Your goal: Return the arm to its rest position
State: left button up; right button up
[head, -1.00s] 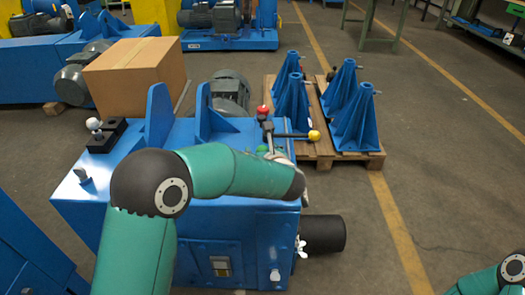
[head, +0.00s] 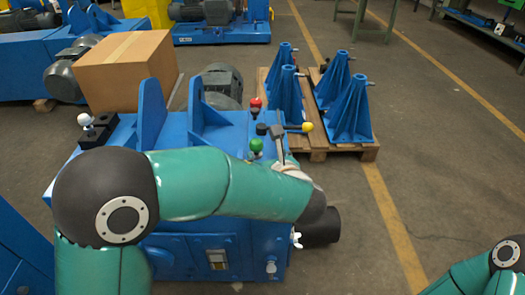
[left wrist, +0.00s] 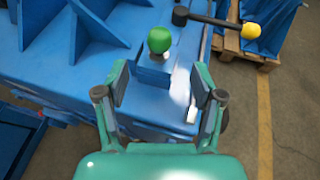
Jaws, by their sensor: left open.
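My left arm (head: 200,185) reaches in from the left across the front of a blue machine (head: 180,245). Beyond the fingertips, a green ball knob (left wrist: 159,40) stands on the blue machine top. My right arm (head: 490,275) shows only at the bottom right corner of the head view, and its gripper is out of view.
A lever with a yellow knob (head: 307,127) and a red knob (head: 256,103) rise near my left forearm. A cardboard box (head: 125,70) stands behind left. Blue brackets (head: 345,105) stand on a pallet (head: 318,150). The floor at right is clear.

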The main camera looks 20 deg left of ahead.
pick_arm(q)
jog(key=shift+s+d+r, duration=0.15)
jog(key=shift+s, duration=0.2)
jog(key=s+a+f+n+g+h, duration=0.1)
jog(key=s+f+n+g, duration=0.15)
jog(key=f, duration=0.55)
jog(key=s+a+f+n+g+h, duration=0.1)
jog(key=s+f+g, duration=0.25)
jog(key=f, duration=0.45)
jog(key=s+d+f+n+g+h, duration=0.2)
jog(key=s+f+n+g+h, duration=0.5)
jog(key=s+f+n, duration=1.75)
jog(key=w+r+n+t+h+p, duration=0.1)
jog(key=w+r+n+p, duration=0.1)
jog(key=r+p, duration=0.8)
jog(key=w+r+n+t+h+p, duration=0.1)
jog(key=w+r+p, duration=0.1)
jog(key=r+p, duration=0.9)
notch_tip(320, 180, up, 4)
jog(key=shift+n+p, duration=0.3)
jog(key=shift+n, duration=0.1)
